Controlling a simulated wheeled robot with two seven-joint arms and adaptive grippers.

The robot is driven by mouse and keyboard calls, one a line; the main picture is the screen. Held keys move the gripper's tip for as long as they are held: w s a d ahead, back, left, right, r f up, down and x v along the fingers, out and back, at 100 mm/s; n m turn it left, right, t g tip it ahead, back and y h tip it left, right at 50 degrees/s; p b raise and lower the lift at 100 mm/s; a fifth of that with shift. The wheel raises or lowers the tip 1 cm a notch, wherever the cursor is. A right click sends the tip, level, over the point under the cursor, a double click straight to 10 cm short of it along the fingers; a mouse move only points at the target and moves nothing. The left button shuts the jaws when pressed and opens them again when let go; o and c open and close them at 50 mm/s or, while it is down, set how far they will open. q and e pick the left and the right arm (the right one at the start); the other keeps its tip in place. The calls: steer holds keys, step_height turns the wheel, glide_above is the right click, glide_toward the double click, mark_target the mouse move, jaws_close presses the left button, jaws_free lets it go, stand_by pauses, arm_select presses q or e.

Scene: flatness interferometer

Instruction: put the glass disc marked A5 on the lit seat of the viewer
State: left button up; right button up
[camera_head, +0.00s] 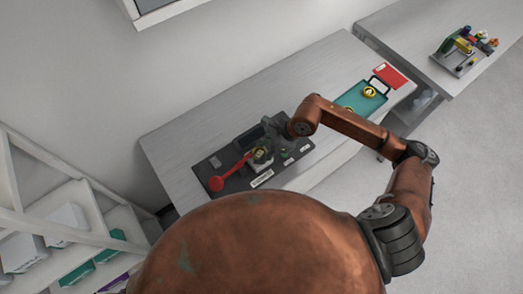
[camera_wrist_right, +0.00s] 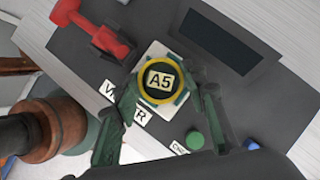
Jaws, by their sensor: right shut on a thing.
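The glass disc marked A5 (camera_wrist_right: 158,82) has a yellow rim and a white label, and faces up in the right wrist view. My right gripper (camera_wrist_right: 162,98) is shut on it, with a dark green finger on either side. The disc is over the pale square seat (camera_wrist_right: 168,108) of the viewer (camera_wrist_right: 75,72), a dark flat unit. I cannot tell whether the disc touches the seat. In the head view the disc (camera_head: 259,155) shows small below my right gripper (camera_head: 268,146). My left gripper is not in view.
A red-handled lever (camera_head: 217,183) lies left of the seat; green (camera_wrist_right: 195,140) and blue (camera_wrist_right: 251,144) knobs sit to its right. A teal tray (camera_head: 352,99) with another yellow-rimmed disc (camera_head: 369,91) and a red card (camera_head: 391,75) lie farther right. The table's left end (camera_head: 165,150) is clear.

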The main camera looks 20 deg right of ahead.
steer(key=shift+f, duration=0.1)
steer(key=o, duration=1.2)
steer(key=shift+d+r, duration=0.1)
steer(key=shift+r, duration=0.2)
steer(key=b+v, duration=0.1)
steer(key=v, duration=1)
steer(key=shift+r, duration=0.25)
steer(key=shift+s+d, duration=0.1)
steer(key=shift+s, duration=0.05)
